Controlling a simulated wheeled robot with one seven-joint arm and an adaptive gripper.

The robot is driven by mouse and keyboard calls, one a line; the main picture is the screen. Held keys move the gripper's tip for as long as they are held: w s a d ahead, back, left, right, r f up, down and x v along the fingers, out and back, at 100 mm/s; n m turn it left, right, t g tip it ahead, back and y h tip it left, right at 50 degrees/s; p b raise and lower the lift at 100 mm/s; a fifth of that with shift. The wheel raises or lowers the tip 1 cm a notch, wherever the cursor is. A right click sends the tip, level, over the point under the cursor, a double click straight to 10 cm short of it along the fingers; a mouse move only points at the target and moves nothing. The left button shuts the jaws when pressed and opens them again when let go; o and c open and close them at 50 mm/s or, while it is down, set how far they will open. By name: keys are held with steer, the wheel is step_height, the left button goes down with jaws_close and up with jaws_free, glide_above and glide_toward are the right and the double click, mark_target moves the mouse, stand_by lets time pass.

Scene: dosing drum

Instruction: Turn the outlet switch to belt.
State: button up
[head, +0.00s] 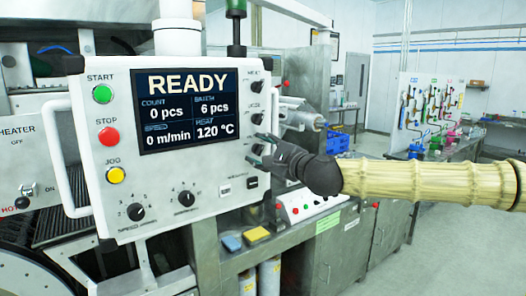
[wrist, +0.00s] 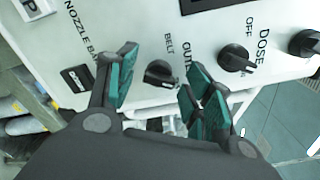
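The outlet switch (wrist: 160,74) is a small black rotary knob on the white panel in the wrist view. The word BELT stands above it, and part of its OUTLET label shows to its right. I cannot tell clearly which way its pointer faces. My gripper (wrist: 163,86) is open, with one teal-padded finger left of the knob and the other right of it. I see no clear contact. In the head view my gripper (head: 256,149) is at the panel's right edge, largely covering the knob there.
The control panel (head: 220,160) has a screen reading READY. In the wrist view, the DOSE knob (wrist: 236,58) is close to the right finger and a black rocker switch (wrist: 76,79) is left of the left finger. A steel bench with yellow and blue sponges (head: 257,234) lies below.

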steer(key=c, duration=1)
steer(key=shift+n+b, duration=0.3)
steer(key=shift+b, duration=0.05)
steer(key=n+b, duration=0.4)
steer(key=n, duration=0.1)
steer(key=shift+f, duration=0.2)
steer(key=n+b, duration=0.4)
steer(key=n, duration=0.2)
steer(key=shift+f+n, duration=0.1)
steer(key=shift+n, duration=0.2)
steer(key=o, duration=1)
